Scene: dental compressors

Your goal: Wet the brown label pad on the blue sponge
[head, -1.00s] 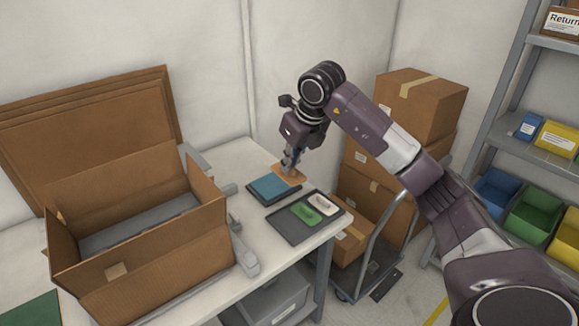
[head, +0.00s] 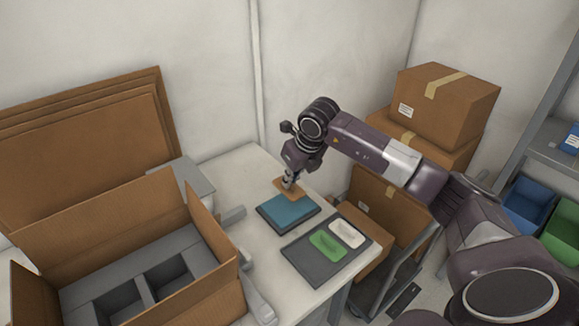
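The blue sponge (head: 289,211) lies in a dark shallow tray (head: 265,219) on the white table. The brown label pad (head: 281,187) is at my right gripper (head: 290,184), at the sponge's far edge. The gripper points down with its fingers close together on the pad. The pad looks partly over the sponge's far edge; whether it touches the sponge I cannot tell. My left gripper is not in view.
A dark tray (head: 300,262) with a green piece (head: 327,246) and a white piece (head: 346,233) lies nearer on the table (head: 246,168). An open carton (head: 98,237) with grey dividers stands at left. Stacked boxes (head: 452,105) and a trolley stand at right.

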